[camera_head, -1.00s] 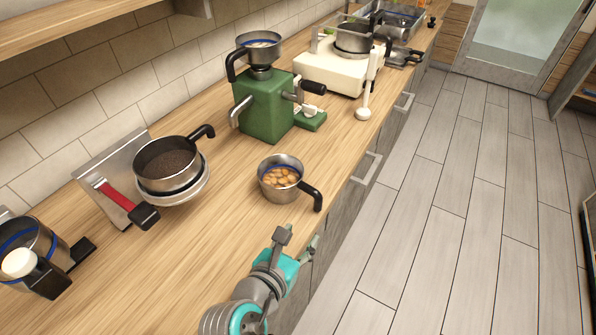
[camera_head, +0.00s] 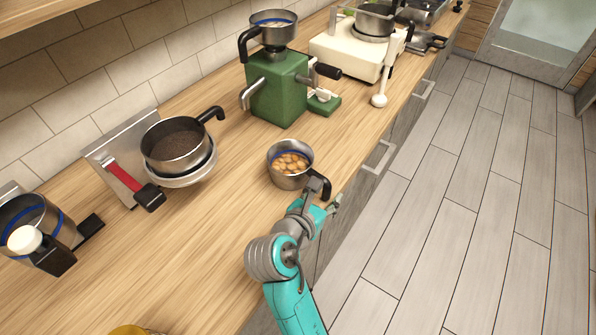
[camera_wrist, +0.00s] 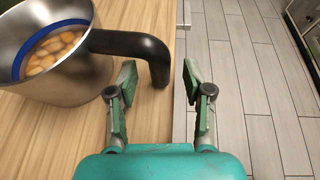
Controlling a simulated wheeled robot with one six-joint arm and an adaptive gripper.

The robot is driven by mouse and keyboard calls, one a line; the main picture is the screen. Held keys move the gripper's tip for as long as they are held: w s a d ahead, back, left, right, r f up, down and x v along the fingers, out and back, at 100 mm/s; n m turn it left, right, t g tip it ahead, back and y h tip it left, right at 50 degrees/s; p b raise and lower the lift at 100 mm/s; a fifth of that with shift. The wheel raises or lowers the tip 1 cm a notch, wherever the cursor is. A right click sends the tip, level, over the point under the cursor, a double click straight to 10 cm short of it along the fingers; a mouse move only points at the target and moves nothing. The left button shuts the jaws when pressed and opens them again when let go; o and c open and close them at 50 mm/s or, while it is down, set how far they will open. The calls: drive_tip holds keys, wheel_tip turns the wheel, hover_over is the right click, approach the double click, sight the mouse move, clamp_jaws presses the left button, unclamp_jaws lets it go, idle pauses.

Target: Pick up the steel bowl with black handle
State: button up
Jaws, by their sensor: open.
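A steel bowl (camera_head: 284,178) with a black handle (camera_head: 321,184) stands upright on the wooden counter near its front edge. It has a blue band inside and holds several round tan pieces. My gripper (camera_head: 318,197) is at the handle side of the bowl in the head view. In the wrist view the bowl (camera_wrist: 62,82) is at the upper left, and its handle (camera_wrist: 130,44) curves down just ahead of the left finger. My gripper (camera_wrist: 157,85) is open there, with nothing between its fingers. The handle end is close to the left finger; contact cannot be told.
A green machine (camera_head: 277,88) with a steel pan on top stands behind the bowl. A steel container (camera_head: 30,222) is far left. A white appliance (camera_head: 335,52) is further back. Bare counter surrounds the bowl.

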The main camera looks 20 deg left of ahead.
drive_tip(key=shift+x, duration=0.8)
drive_tip(key=shift+c, duration=0.3)
clamp_jaws()
drive_tip(key=shift+r, duration=0.15)
